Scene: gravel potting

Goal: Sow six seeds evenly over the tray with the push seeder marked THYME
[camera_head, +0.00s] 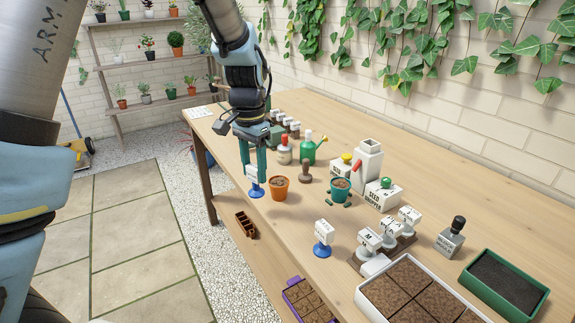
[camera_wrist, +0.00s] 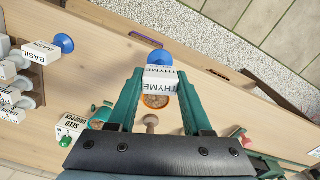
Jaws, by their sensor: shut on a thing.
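My gripper (camera_head: 254,170) is shut on the push seeder marked THYME, a white block (camera_head: 253,174) with a blue round end (camera_head: 256,191). In the wrist view the seeder (camera_wrist: 160,83) sits between the green fingers with its THYME label readable. It is over the left part of the bench; whether it touches the wood I cannot tell. A white tray (camera_head: 360,298) with brown soil squares is at the bench's front right, well away from my gripper. A green tray (camera_head: 546,293) of dark soil lies right of it, and a purple tray (camera_head: 287,295) of brown cells lies to its left.
A similar seeder marked BASIL (camera_wrist: 42,54) stands apart; more white seeders (camera_head: 370,240) stand on a holder beside the white tray. The bench's front middle is fairly clear.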

